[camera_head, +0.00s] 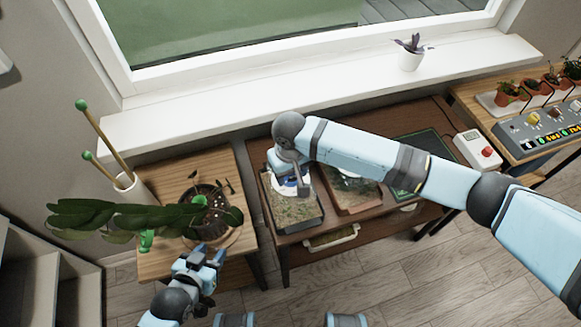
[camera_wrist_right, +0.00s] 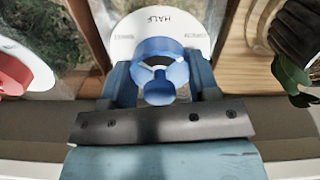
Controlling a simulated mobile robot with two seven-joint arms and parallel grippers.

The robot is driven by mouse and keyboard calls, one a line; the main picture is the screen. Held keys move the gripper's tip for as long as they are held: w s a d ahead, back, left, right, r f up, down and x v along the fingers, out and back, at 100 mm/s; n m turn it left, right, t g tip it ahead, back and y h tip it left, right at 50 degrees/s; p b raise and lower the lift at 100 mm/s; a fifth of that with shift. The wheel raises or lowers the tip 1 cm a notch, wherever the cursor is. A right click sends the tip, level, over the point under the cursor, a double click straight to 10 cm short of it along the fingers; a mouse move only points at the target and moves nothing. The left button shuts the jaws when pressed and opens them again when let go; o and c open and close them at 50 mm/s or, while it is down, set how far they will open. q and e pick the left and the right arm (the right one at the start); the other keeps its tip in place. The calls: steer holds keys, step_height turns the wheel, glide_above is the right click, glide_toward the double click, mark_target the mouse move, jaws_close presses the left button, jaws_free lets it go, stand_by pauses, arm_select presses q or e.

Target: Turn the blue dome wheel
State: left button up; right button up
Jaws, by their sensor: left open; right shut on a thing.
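The blue dome wheel (camera_wrist_right: 160,48) is a blue ring with a knob, set on a white round dial (camera_wrist_right: 205,22) that reads "HALF" at the top of the right wrist view. My right gripper (camera_wrist_right: 160,85) is shut on the wheel, one finger on each side. In the head view the right gripper (camera_head: 290,180) reaches down onto the left terrarium (camera_head: 300,219), and my arm hides most of the wheel. My left gripper (camera_head: 208,256) is open and empty, at the front edge of the small plant table.
A potted plant (camera_head: 208,220) with long leaves stands on the small wooden table (camera_head: 180,165), near a white pot with green-tipped stakes (camera_head: 130,190). A second terrarium (camera_head: 352,195) with a red wheel (camera_wrist_right: 12,75) is beside the first.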

steer(key=shift+r+n+p, duration=0.3)
steer(key=shift+n+p, duration=0.5)
steer(key=shift+p, duration=0.2)
steer(key=n+p, duration=0.3)
steer(key=n, duration=0.1)
steer(key=shift+f, duration=0.15)
steer(key=shift+n+p, duration=0.8)
steer(key=shift+n, duration=0.3)
steer(key=shift+f, duration=0.1)
steer(key=shift+n, duration=0.3)
steer(key=o, duration=0.9)
steer(key=shift+o, duration=0.2)
step_height(320, 180, up, 14)
